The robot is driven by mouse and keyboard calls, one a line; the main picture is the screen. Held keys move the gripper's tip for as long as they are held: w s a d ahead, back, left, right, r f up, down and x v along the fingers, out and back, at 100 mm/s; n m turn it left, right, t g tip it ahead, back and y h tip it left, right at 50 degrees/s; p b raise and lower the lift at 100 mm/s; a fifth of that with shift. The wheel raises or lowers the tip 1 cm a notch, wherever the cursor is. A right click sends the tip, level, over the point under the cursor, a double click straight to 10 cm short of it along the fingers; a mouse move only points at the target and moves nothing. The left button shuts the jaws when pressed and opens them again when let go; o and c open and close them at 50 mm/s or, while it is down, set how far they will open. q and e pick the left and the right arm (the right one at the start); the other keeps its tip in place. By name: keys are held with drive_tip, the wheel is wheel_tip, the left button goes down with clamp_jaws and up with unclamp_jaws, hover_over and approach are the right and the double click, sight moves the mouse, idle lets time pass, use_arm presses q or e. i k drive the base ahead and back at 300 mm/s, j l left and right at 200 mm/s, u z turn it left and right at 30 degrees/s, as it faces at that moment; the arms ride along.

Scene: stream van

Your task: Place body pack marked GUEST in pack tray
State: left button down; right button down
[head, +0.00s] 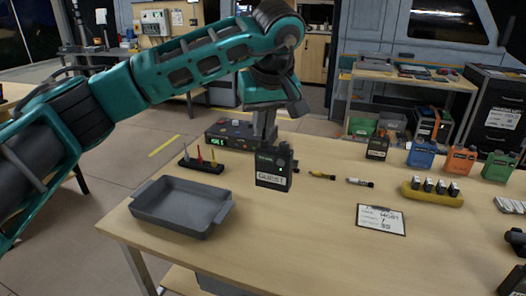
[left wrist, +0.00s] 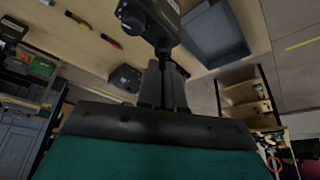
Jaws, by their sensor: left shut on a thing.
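The black body pack marked GUEST (head: 272,168) is upright, its white label facing my head camera. My left gripper (head: 266,136) is shut on its top end from above. The pack appears to be held over the table, to the right of the tray; its exact height is hard to tell. In the left wrist view the pack (left wrist: 158,18) shows beyond the gripper fingers (left wrist: 165,80). The grey pack tray (head: 180,206) lies empty at the table's left front; part of it also shows in the left wrist view (left wrist: 215,32). My right gripper is out of view.
Behind the tray stands a dark rack with coloured screwdrivers (head: 204,162). A clipboard (head: 381,219), markers (head: 360,182), a yellow holder (head: 432,194) and several coloured packs (head: 460,160) lie to the right. The wood between pack and tray is clear.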

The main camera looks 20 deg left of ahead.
sight(183, 208)
drive_tip(key=j, duration=0.7)
drive_tip(key=i+j, duration=0.1)
drive_tip(key=j, duration=0.6)
